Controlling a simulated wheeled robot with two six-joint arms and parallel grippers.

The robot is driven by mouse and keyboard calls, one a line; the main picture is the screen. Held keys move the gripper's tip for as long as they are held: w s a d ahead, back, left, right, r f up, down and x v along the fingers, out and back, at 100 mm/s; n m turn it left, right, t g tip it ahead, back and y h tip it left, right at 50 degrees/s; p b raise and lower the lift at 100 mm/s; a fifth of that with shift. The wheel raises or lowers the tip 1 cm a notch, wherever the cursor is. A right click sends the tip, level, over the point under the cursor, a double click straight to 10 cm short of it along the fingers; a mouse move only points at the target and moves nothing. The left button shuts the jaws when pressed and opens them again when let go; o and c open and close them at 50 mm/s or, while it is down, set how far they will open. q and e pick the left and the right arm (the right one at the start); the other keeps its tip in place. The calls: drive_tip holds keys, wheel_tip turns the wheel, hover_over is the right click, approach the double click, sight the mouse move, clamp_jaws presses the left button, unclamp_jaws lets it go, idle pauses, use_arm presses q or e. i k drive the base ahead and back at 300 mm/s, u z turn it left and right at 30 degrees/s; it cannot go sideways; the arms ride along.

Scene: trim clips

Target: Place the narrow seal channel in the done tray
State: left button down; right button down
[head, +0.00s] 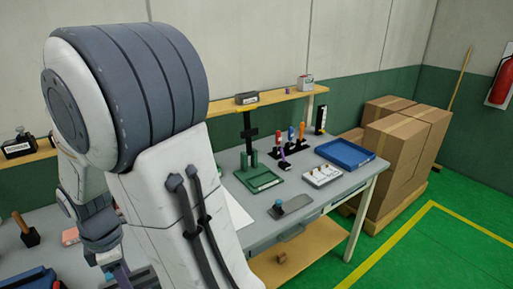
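A blue tray (350,157) stands at the bench's far right. I cannot read a label that marks either as the done tray. I cannot make out the narrow seal channel. My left arm fills the left half of the head view and hides much of the bench. Its wrist end shows low at the left, but the fingers are too hidden to tell. My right gripper is not in view.
Green floor at right is clear.

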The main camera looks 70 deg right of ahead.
sight(361, 159)
drive_tip(key=z, duration=3.85)
drive_tip(key=i, duration=3.4)
drive_tip(key=u, duration=3.3)
